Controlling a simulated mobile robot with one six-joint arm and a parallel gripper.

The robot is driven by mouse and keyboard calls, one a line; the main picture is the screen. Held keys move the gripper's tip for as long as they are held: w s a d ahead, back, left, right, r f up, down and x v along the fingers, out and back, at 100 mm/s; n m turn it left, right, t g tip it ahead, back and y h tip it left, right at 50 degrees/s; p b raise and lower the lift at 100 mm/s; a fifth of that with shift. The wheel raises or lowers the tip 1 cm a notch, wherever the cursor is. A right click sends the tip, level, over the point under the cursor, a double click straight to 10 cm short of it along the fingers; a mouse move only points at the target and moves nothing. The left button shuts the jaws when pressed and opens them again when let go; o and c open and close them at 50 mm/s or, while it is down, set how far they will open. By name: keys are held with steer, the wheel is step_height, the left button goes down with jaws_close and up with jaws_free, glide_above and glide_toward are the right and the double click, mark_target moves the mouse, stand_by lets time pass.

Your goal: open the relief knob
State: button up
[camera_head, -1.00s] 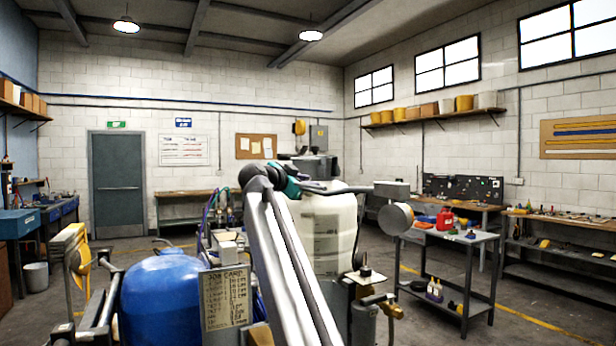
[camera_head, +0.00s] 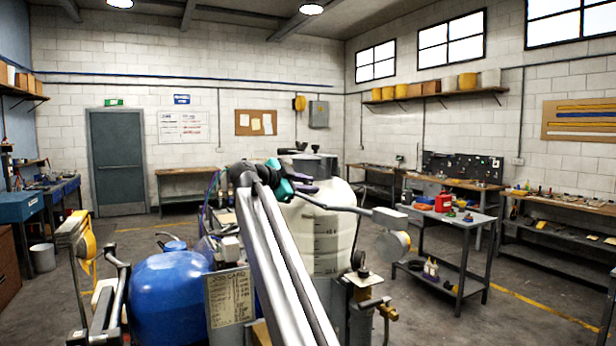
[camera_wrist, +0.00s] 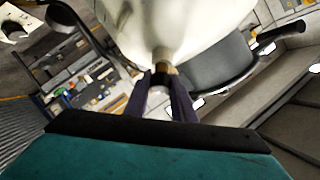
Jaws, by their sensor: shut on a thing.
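My gripper (camera_wrist: 160,88) fills the bottom of the wrist view, with a teal body and two dark purple fingers. The fingers are shut on a small dark knob (camera_wrist: 159,80), which I take to be the relief knob. A brass stem (camera_wrist: 163,67) joins it to the underside of the pale tank in that view. The fingers hide part of the knob, so its turned position cannot be told. In the head view my gripper (camera_head: 304,187) is at the upper left of the white tank (camera_head: 325,240); the knob cannot be made out there.
A blue tank (camera_head: 170,295) and a job card (camera_head: 231,297) stand at the lower left. A tool cart (camera_head: 465,225) stands further right.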

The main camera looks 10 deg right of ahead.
steer(key=shift+r+m+g+p, duration=0.25)
steer(key=shift+m+g+p, duration=0.75)
steer(key=shift+p, duration=2)
steer(key=shift+f+m+p, duration=0.3)
steer(key=shift+m+p, duration=0.3)
steer(key=shift+p, duration=0.25)
steer(key=o, duration=1)
steer(key=shift+a, duration=0.1)
steer(key=b+v, duration=0.1)
steer(key=v, duration=1.3)
